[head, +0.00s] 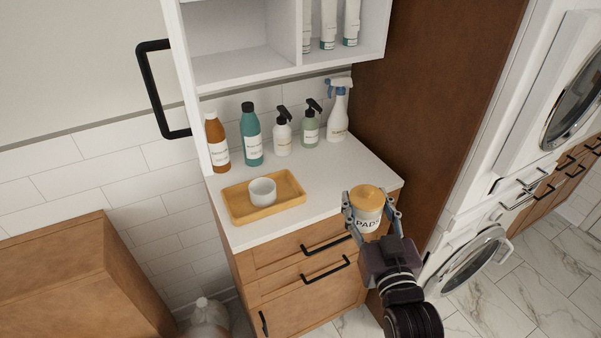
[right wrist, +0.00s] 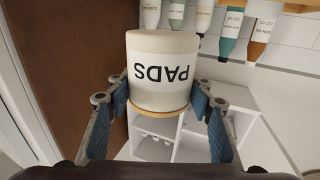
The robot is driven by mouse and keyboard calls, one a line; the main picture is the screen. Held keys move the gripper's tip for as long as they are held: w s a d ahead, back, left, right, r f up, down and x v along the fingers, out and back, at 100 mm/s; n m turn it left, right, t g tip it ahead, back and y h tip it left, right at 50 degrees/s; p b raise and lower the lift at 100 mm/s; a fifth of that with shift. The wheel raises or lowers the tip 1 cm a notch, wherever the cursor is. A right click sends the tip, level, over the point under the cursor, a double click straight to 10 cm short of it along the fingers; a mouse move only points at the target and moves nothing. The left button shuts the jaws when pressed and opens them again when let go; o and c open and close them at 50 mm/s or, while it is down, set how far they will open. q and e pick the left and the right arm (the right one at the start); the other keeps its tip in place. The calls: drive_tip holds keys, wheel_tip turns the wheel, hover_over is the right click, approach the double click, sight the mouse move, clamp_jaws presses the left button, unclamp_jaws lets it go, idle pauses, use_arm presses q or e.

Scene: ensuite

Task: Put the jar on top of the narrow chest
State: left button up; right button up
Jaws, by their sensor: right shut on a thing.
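The jar is a white cylinder with a "PADS" label and an ochre lid (head: 367,196); it also shows in the right wrist view, upside down in that picture (right wrist: 163,70). My right gripper (head: 369,212) is shut on its sides and holds it upright. In the head view the jar overlaps the front right corner of a white-topped wooden chest of drawers (head: 340,166). I cannot tell its exact height above that top. A plain wooden cabinet (head: 75,265) stands at the lower left; which piece is the narrow chest is not marked. My left gripper is out of view.
An ochre tray (head: 236,206) with a small white cup (head: 262,191) sits on the white top. Several bottles, including a teal one (head: 251,138), line its back. A white open shelf (head: 245,67) hangs above. The front right part of the top is clear.

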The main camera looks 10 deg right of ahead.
drive_tip(key=w+d+r+b, duration=0.15)
drive_tip(key=w+b, duration=0.35)
drive_tip(key=w, duration=1.1)
drive_tip(key=w+d+r+h+b, duration=0.1)
drive_tip(key=w+r+b, duration=0.3)
drive_tip(key=w+r, duration=0.55)
drive_tip(key=shift+m, duration=0.4)
drive_tip(key=f, duration=1.3)
drive_tip(key=w+f+p, duration=0.1)
drive_tip(key=f, duration=0.6)
drive_tip(key=shift+d+f, duration=0.15)
drive_tip(key=shift+d, duration=0.1)
drive_tip(key=o, duration=1.4)
drive_tip(key=shift+f, duration=0.1)
drive_tip(key=shift+c, duration=0.2)
